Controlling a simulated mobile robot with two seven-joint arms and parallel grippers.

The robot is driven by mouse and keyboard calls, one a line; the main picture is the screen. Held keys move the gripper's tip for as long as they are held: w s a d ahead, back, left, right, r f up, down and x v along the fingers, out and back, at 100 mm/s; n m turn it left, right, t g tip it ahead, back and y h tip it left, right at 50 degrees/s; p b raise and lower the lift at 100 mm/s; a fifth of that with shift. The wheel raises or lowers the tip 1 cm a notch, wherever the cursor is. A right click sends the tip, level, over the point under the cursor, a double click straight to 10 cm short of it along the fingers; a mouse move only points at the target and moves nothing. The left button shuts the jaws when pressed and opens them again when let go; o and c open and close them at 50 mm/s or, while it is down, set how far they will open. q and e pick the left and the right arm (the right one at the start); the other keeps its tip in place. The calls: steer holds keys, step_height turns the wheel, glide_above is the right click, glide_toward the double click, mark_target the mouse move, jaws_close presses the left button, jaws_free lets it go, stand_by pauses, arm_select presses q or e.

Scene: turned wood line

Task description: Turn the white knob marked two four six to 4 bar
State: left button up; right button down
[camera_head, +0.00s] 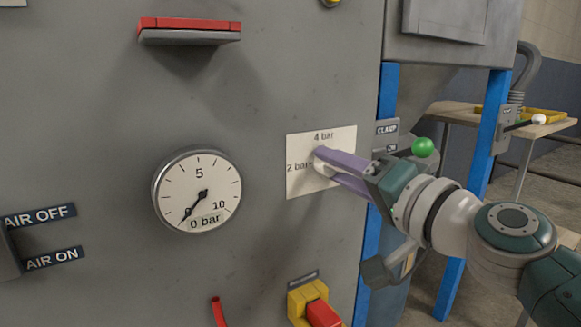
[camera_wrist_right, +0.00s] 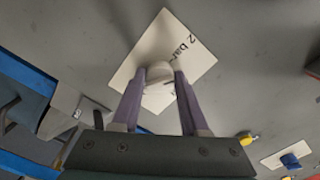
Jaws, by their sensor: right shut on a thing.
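The white knob (camera_head: 319,158) sits on a cream plate (camera_head: 343,143) on the grey panel, with "4 bar" printed above it and "2 bar" at its left. A 6 bar mark is not visible in the head view. My right gripper (camera_head: 324,164) reaches in from the right and is shut on the knob. The right wrist view shows the knob (camera_wrist_right: 159,73) between both purple fingers, partly covered by them. Which mark the knob points to cannot be told. The round gauge (camera_head: 222,177) at the left has its needle near 0 bar. My left gripper is out of view.
A red-topped ledge (camera_head: 190,38) juts out above the gauge. A yellow and red switch (camera_head: 302,299) sits below the plate, with a red handle (camera_head: 218,313) to its left. A blue post (camera_head: 387,92) and a green ball (camera_head: 422,147) are close to my right wrist.

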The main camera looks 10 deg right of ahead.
steer(key=m+p, duration=0.1)
steer(key=m, duration=1)
steer(key=shift+r+m, duration=0.1)
steer(key=shift+m, duration=0.2)
steer(key=shift+m+p, duration=0.3)
steer(key=shift+c, duration=2.1)
jaws_free()
steer(key=p+v, duration=0.1)
steer(key=v, duration=0.9)
